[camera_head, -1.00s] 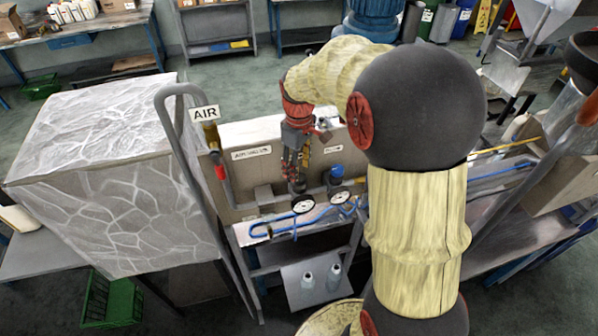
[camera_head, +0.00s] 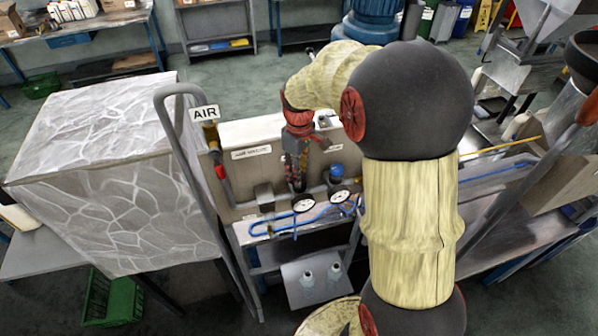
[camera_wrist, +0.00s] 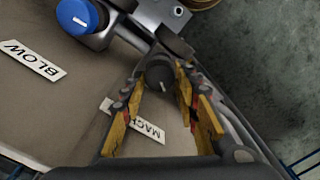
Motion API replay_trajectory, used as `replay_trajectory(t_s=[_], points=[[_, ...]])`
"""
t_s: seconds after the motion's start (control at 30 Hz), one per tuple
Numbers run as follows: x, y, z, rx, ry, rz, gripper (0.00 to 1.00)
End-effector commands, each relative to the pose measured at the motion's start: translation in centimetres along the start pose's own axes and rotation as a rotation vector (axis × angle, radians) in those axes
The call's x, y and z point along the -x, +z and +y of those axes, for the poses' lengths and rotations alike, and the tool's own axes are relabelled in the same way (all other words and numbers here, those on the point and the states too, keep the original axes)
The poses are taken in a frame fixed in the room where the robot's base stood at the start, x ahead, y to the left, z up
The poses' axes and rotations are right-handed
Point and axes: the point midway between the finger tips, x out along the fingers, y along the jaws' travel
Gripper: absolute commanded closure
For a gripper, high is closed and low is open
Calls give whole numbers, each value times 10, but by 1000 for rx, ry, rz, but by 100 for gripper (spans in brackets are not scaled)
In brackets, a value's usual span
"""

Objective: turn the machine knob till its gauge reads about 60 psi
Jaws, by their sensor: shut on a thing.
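The machine knob (camera_wrist: 160,76) is dark with a short pale mark, beside a label (camera_wrist: 146,122) of which "MACH" shows. My gripper (camera_wrist: 165,72) points at it, with its fingertips shut on the knob's two sides. In the head view my gripper (camera_head: 298,183) comes down from above onto the panel front, and the knob is mostly hidden behind it. A round white gauge (camera_head: 303,204) sits just below my gripper. A second gauge (camera_head: 340,197) is to its right. Their needles are too small to read.
A blue knob (camera_wrist: 77,16) with a "BLOW" label (camera_wrist: 34,60) is close by; it also shows right of my gripper in the head view (camera_head: 336,172). Blue hoses (camera_head: 285,228) run below the gauges.

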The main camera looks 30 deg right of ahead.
Motion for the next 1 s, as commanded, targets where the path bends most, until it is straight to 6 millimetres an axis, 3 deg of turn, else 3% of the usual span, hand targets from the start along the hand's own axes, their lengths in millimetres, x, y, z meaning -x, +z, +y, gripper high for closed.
replay_trajectory(t_s=[0.3,0.67,1.0], points=[[0,0,0,0,0,0,94],[0,0,0,-58,1,1,95],[-1,0,1,-307,1,1,95]])
